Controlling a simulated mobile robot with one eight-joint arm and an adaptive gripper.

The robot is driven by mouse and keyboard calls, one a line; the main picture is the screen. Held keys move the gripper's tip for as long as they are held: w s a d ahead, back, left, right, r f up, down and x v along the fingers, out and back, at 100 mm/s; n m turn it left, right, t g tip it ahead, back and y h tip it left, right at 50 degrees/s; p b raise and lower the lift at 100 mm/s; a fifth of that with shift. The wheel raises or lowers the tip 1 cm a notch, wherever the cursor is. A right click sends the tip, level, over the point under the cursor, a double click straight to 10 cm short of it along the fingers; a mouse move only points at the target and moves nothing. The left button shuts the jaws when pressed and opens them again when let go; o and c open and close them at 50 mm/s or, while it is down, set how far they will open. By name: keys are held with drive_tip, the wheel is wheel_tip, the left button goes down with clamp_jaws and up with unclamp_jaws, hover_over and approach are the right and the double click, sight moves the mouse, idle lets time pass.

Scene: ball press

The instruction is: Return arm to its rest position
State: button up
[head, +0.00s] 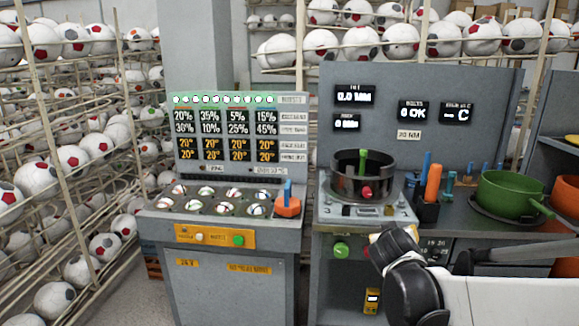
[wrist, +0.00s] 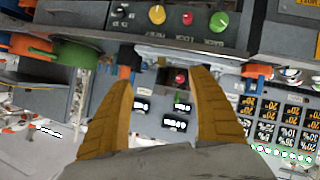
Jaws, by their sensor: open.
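My arm reaches in from the lower right in the head view, with a white link and a dark joint (head: 410,285) in front of the right-hand bench. My gripper (wrist: 160,75) shows in the wrist view as two tan fingers spread apart with nothing held between them. In the head view its fingers are not clearly visible. The wrist view is turned over, with the press station and its displays behind the fingers. The dark round press pot (head: 363,182) stands on the bench, apart from my arm, with a green upright and a red knob.
A green pot (head: 508,194) and an orange pot (head: 566,197) stand at the right. Orange and blue tools (head: 432,183) stand in a holder near the press. A ball console (head: 225,205) with an orange-and-blue handle (head: 288,203) is at left. Racks of footballs (head: 75,160) line the back and left.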

drive_tip(key=s+a+f+g+y, duration=0.1)
drive_tip(key=s+a, duration=0.1)
drive_tip(key=s, duration=0.7)
drive_tip(key=s+a+f+g+y, duration=0.2)
drive_tip(key=s+a, duration=0.1)
drive_tip(key=s, duration=0.7)
drive_tip(key=s+a+f+g+y, duration=0.1)
drive_tip(key=s+a+f+y, duration=0.1)
drive_tip(key=s, duration=0.8)
drive_tip(key=shift+a+g, duration=0.25)
drive_tip(key=shift+g, duration=0.15)
idle(0.6)
